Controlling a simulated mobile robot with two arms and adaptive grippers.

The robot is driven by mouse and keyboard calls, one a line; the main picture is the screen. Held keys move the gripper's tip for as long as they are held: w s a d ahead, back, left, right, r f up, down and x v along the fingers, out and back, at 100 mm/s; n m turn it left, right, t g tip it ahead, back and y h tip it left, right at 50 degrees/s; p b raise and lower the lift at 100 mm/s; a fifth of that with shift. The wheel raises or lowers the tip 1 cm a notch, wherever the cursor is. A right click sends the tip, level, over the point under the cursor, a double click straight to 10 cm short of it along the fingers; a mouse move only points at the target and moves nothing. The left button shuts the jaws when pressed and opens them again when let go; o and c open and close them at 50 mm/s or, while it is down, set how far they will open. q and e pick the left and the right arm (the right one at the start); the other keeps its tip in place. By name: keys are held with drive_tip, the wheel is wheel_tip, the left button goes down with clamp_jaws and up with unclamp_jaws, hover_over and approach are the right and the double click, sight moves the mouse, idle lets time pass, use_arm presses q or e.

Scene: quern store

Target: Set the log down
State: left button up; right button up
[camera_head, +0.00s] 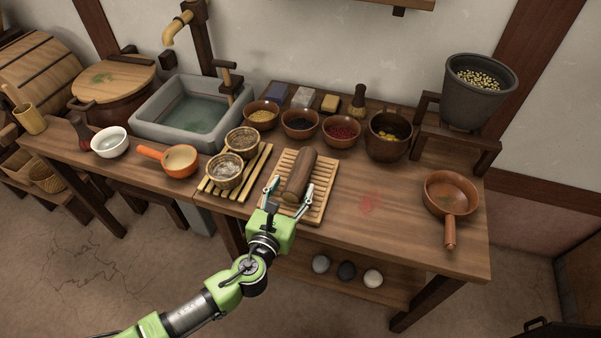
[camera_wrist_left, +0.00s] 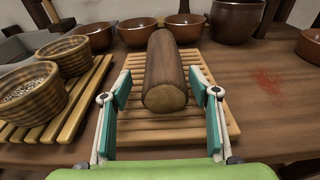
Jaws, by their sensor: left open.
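A brown log (camera_head: 299,176) lies on its side on a slatted wooden rack (camera_head: 321,197) on the table. In the left wrist view the log (camera_wrist_left: 164,72) points its pale cut end towards me, and the rack's slats (camera_wrist_left: 150,134) show beneath it. My left gripper (camera_head: 288,194) is at the near end of the log. Its fingers are open, one on each side of the log's near end, with gaps visible between them and the log in the left wrist view (camera_wrist_left: 163,92). My right gripper is not in view.
Two woven cups stand on a second slatted rack (camera_head: 254,174) left of the log. Several bowls line the back. A brown pan (camera_head: 452,194) is at the right, with a red stain (camera_head: 370,202) on bare tabletop before it. A stone sink (camera_head: 192,112) is at the left.

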sight(300, 174)
use_arm(q)
drive_tip(key=shift+d+x, duration=0.15)
drive_tip(key=shift+x, duration=1.3)
drive_tip(key=shift+d+x, duration=0.1)
drive_tip(key=shift+x, duration=1.4)
drive_tip(key=shift+s+r, duration=0.1)
drive_tip(key=c, duration=1.4)
drive_tip(key=shift+r, duration=0.1)
drive_tip(key=shift+c, duration=0.7)
